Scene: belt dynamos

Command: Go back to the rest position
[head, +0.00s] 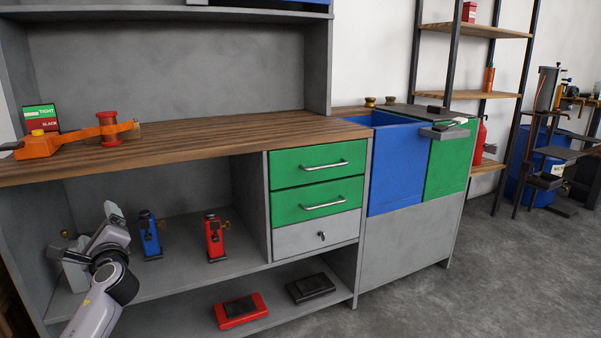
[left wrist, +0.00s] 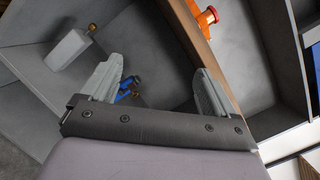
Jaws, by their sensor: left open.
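My left gripper (head: 113,213) is in front of the open shelf bay at the left of the bench. It is open, and its two fingers (left wrist: 158,68) stand wide apart with nothing held between them in the left wrist view. A blue dynamo-like device (head: 149,235) stands on the shelf just right of the gripper. It also shows beyond the fingers, apart from them, in the left wrist view (left wrist: 128,88). A similar red device (head: 215,237) stands further right. A grey block (head: 75,272) is partly hidden behind my left arm. My right gripper is not in view.
The wooden benchtop (head: 230,132) overhangs the bay and carries an orange tool (head: 40,146) with a red spool (head: 108,128). Green drawers (head: 317,165) close the bay's right side. Red (head: 240,311) and black (head: 310,287) pads lie on the lower shelf.

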